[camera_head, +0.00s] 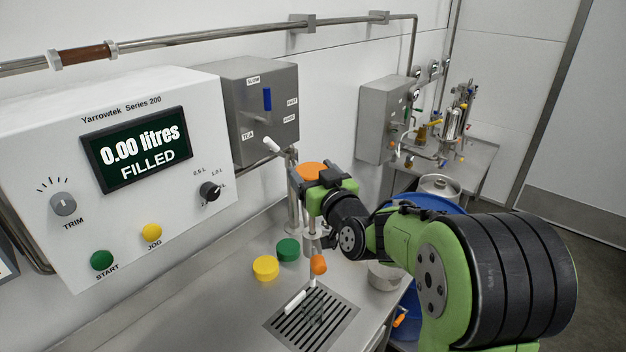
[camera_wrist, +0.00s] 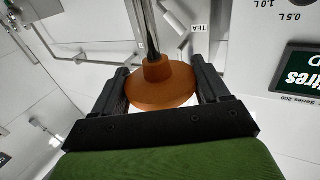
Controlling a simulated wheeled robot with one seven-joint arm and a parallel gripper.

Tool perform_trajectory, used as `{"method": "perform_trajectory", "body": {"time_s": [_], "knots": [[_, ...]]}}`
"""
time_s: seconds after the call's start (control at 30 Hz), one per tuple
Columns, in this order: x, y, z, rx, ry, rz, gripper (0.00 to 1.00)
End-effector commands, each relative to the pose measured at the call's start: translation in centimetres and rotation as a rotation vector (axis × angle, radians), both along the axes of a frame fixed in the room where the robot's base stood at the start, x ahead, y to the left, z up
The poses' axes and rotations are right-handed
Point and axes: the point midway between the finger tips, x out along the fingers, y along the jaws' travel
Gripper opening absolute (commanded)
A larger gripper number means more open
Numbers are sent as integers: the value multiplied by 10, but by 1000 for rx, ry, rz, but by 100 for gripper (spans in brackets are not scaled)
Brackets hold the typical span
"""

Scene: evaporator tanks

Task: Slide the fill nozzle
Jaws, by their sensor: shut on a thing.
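An orange disc with a raised hub (camera_wrist: 160,82) sits between my gripper's two black fingers (camera_wrist: 162,90) in the wrist view, with a metal rod running up from the hub. In the head view the orange disc (camera_head: 311,169) is at the top of upright metal tubes beside the wall. My gripper (camera_head: 322,183) is shut on it. Below my wrist, an orange knob (camera_head: 319,265) on a thin stem stands above a slotted drain grate (camera_head: 273,323). My arm hides part of the tubes, and I cannot tell exactly where the fill nozzle ends.
A control panel (camera_head: 205,110) at left reads 0.00 litres, FILLED. A grey box (camera_head: 225,90) with a blue lever hangs behind. A yellow cap (camera_head: 265,268) and a green cap (camera_head: 288,249) lie on the steel counter (camera_head: 215,290). A blue drum (camera_head: 440,203) stands behind my arm.

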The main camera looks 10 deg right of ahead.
Motion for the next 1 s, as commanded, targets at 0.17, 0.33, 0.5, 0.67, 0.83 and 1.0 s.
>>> {"method": "perform_trajectory", "body": {"time_s": [0.17, 0.33, 0.5, 0.67, 0.83, 1.0], "knots": [[0, 0, -36, 1, 2, 0, 20], [0, 0, -49, 2, 3, 0, 20], [0, 0, -53, 1, 4, 0, 20], [0, 0, -53, 1, 4, 0, 20], [0, 0, -52, 1, 4, 0, 20], [0, 0, -52, 2, 3, 0, 93]]}}
